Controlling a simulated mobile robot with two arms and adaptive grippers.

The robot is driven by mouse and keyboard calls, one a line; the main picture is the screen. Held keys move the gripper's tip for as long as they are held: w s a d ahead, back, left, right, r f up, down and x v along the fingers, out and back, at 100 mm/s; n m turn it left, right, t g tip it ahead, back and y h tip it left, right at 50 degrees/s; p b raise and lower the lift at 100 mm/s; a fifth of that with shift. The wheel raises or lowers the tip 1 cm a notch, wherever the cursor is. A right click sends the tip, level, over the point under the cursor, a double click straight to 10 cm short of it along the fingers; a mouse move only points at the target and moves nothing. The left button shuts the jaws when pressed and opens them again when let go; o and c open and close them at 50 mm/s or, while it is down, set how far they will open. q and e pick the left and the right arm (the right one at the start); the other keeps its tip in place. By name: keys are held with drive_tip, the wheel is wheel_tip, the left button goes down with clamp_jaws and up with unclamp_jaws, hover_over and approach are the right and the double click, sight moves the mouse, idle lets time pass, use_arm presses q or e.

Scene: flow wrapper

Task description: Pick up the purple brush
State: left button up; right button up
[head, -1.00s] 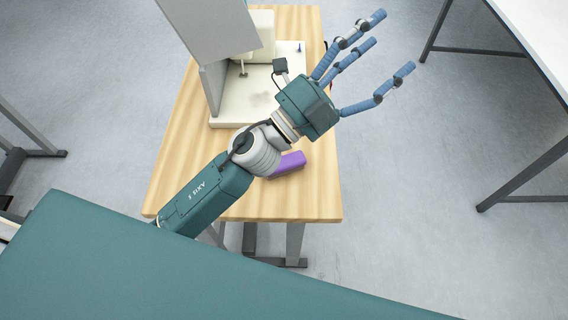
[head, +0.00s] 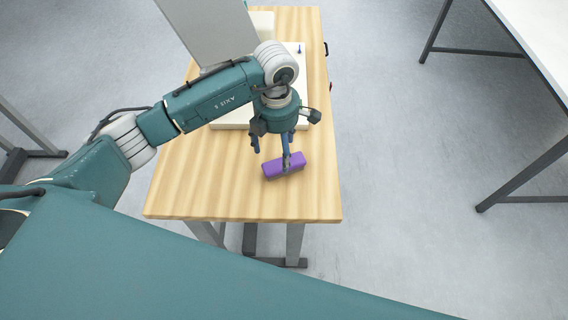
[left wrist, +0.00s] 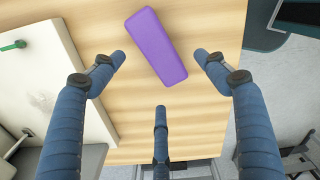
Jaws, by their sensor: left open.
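The purple brush (head: 284,166) lies on the wooden table, near its front right part. My left gripper (head: 278,150) points down above the brush in the head view, and one blue finger covers part of it. In the left wrist view the brush (left wrist: 156,46) is a plain purple block lying at a slant. The fingers of my left gripper (left wrist: 160,85) are spread open and empty around the lower side of it, with no finger visibly closed on it. The exact height above the brush cannot be told. My right gripper is not in view.
The wooden table (head: 200,185) is bare in front and to the left of the brush. A cream machine base (left wrist: 50,85) with a grey panel (head: 207,30) stands behind. Other tables stand at the right.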

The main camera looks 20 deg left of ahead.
sight(278, 160)
use_arm(q)
drive_tip(key=shift+f, duration=0.85)
wheel_tip(278, 160, down, 4)
drive_tip(key=shift+w+f+p, duration=0.1)
drive_tip(key=shift+p, duration=0.95)
drive_tip(key=shift+f, duration=0.6)
drive_tip(key=shift+w, duration=0.1)
drive_tip(key=c, duration=1.4)
drive_tip(key=shift+c, duration=0.2)
drive_tip(key=shift+r, duration=0.1)
wheel_tip(278, 160, up, 20)
drive_tip(key=b, duration=0.4)
drive_tip(key=s+a+m, duration=0.3)
drive_tip(key=s+m, duration=1.1)
drive_tip(key=m, duration=1.1)
drive_tip(key=shift+s+r+m, duration=0.15)
drive_tip(key=shift+s+m, duration=0.05)
drive_tip(key=shift+m, duration=0.2)
